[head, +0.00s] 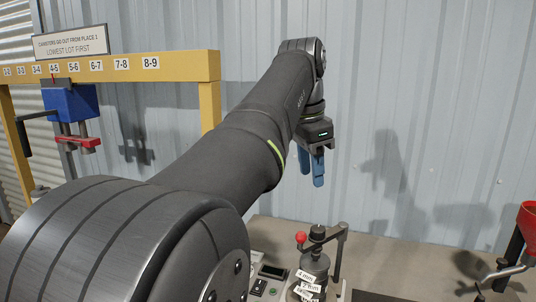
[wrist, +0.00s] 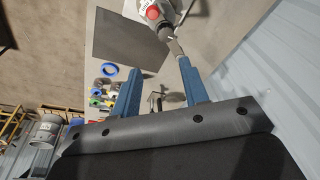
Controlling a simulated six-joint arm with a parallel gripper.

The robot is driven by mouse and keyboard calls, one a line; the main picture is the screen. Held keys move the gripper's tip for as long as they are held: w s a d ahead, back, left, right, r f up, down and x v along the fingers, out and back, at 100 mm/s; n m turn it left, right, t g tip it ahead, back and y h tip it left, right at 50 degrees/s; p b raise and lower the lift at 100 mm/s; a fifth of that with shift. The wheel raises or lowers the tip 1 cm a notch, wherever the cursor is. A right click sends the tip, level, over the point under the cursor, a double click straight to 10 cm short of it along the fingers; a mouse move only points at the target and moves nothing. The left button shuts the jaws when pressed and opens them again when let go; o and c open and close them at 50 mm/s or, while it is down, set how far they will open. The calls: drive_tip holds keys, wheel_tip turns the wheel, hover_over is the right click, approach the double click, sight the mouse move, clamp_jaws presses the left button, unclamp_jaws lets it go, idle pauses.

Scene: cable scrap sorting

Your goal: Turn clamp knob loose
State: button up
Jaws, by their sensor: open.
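A grey device (head: 313,268) with paper labels stands on the bench at the bottom middle of the head view. It has a red ball knob (head: 301,237) at its left and a dark top piece (head: 317,232) with a side arm. I cannot tell which part is the clamp knob. My gripper (head: 312,172) has blue fingers pointing down, is open and empty, and hangs well above the device, touching nothing. In the wrist view my gripper (wrist: 159,70) shows its two fingers apart, with nothing held between them.
A red funnel-topped device (head: 528,222) stands at the right. A yellow rack (head: 210,90) with numbered places carries a blue-and-red item (head: 70,103) at the left. A corrugated wall (head: 430,90) is close behind. In the wrist view, a blue ring (wrist: 109,69) and a grey plate (wrist: 120,40) lie below.

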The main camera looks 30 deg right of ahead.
drive_tip(key=w+a+r+n+g+h, duration=0.2)
drive_tip(key=w+a+n, duration=0.2)
drive_tip(key=n, duration=0.7)
drive_tip(key=d+x, duration=0.1)
drive_tip(key=x, duration=0.9)
drive_tip(key=v, duration=1)
drive_tip(key=shift+a, duration=0.2)
